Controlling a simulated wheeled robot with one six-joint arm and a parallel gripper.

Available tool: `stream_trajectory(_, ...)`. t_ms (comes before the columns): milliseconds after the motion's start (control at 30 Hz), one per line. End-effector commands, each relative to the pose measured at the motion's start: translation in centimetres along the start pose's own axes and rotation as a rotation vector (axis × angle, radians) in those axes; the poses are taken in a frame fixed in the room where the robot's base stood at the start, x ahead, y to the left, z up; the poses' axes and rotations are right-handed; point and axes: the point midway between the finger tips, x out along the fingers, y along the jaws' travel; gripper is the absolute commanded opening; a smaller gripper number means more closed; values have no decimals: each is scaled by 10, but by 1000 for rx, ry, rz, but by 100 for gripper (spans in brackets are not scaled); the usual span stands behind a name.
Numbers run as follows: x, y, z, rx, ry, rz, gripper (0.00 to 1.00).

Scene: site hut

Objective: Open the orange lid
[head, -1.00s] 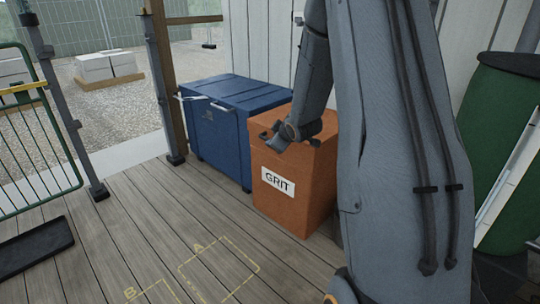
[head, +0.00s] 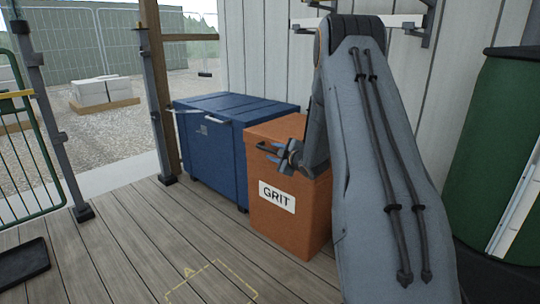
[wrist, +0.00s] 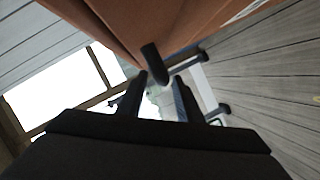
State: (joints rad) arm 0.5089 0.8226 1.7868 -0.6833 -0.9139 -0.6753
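The orange bin (head: 288,225) with a white GRIT label stands against the wall, and its orange lid (head: 272,127) is shut. A dark handle (head: 266,147) juts from the lid's front; its end also shows in the wrist view (wrist: 154,64). My gripper (head: 274,155) is at the front of the bin, close to the handle. In the wrist view my gripper (wrist: 162,88) has its two fingers apart, with the handle end just past the fingertips and roughly between them. I cannot tell whether they touch it. My arm hides the bin's right side.
A blue chest (head: 222,130) with light handles stands left of the bin. A green barrel (head: 495,150) is at the right. A green barrier (head: 30,150) and a dark tray (head: 22,264) are at the left. The plank floor (head: 150,240) in front is clear.

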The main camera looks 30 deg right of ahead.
Motion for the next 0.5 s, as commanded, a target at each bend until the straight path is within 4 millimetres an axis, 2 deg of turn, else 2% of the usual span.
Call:
stream_trajectory(33, 9, -2, 0, -1, 1, 0, 32)
stream_trajectory(200, 25, -1, 0, 0, 0, 0, 32)
stream_trajectory(500, 30, 0, 0, 1, -1, -1, 32)
